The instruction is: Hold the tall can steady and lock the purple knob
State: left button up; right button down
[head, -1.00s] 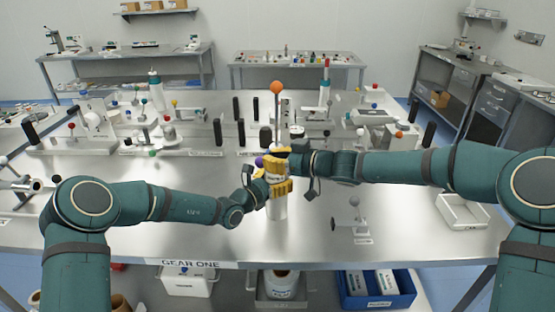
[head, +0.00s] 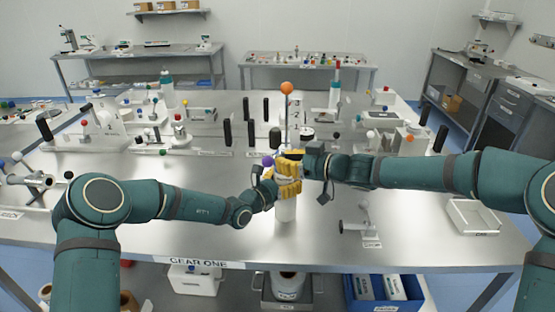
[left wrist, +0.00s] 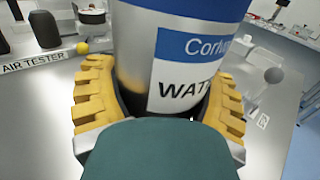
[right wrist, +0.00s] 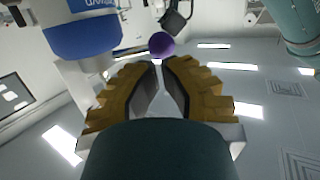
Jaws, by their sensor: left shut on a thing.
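The tall can (head: 286,209) stands upright near the table's middle, its upper part mostly hidden by my grippers. My left gripper (head: 284,184) is shut around it; in the left wrist view the yellow fingers (left wrist: 160,105) flank the can's blue and white label (left wrist: 190,65). The purple knob (head: 268,160) shows beside the can's upper part, left of my right gripper (head: 298,162). In the right wrist view the purple knob (right wrist: 162,45) is just beyond the fingertips (right wrist: 162,65), which are apart by a narrow gap with nothing visible between them.
A rod with an orange ball (head: 287,88) rises behind the can. Several fixtures with black posts and coloured knobs stand farther back. A small lever fixture (head: 361,222) and a white tray (head: 474,217) are to the right. The front left tabletop is fairly clear.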

jog(key=s+v, duration=0.1)
jog(key=v, duration=1)
jog(key=shift+a, duration=0.25)
pick_arm(q)
jog(key=shift+r+p, duration=0.35)
pick_arm(e)
jog(key=shift+r, duration=0.4)
pick_arm(q)
jog(key=o, duration=1.2)
jog(key=shift+o, duration=0.2)
jog(key=v, duration=1.2)
